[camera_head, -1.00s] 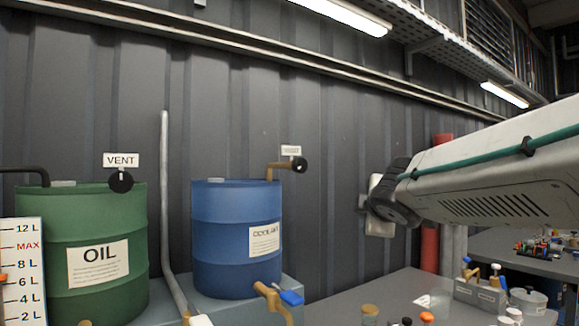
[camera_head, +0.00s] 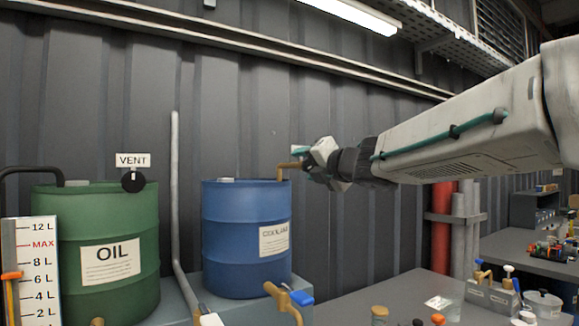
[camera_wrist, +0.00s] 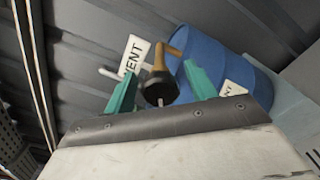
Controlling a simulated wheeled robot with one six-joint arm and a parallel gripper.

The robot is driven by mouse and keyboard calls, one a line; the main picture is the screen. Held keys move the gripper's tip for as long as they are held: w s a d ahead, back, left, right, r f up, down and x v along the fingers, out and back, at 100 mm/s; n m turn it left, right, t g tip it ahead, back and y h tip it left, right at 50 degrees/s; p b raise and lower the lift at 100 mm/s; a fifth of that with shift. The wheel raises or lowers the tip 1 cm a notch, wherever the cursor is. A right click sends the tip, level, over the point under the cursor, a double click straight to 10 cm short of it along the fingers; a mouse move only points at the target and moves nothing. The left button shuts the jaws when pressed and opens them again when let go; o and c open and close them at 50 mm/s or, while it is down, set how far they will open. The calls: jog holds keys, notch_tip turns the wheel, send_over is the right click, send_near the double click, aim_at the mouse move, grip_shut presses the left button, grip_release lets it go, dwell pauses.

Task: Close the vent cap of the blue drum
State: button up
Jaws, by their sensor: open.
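The blue drum (camera_head: 240,225) stands on a grey stand against the wall, with a coolant label on its side. A brass vent pipe (camera_head: 284,168) rises from its right top edge. In the head view, my gripper (camera_head: 302,165) is at this pipe and hides its end. In the wrist view, the black round vent cap (camera_wrist: 160,88) sits on the brass pipe (camera_wrist: 172,48), between the two teal fingers of my gripper (camera_wrist: 162,92). The fingers are apart, and I cannot tell whether either touches the cap. A white VENT tag (camera_wrist: 133,58) is behind it.
The green oil drum (camera_head: 105,240) with its own black vent cap (camera_head: 133,180) stands to the left. A grey upright pipe (camera_head: 175,200) is between the drums. A brass tap with a blue handle (camera_head: 300,297) sticks out in front. Red and grey pipes (camera_head: 441,225) stand at right.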

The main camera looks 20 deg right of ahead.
jog(key=shift+w+a, duration=0.15)
jog(key=shift+w, duration=0.55)
jog(key=c, duration=1)
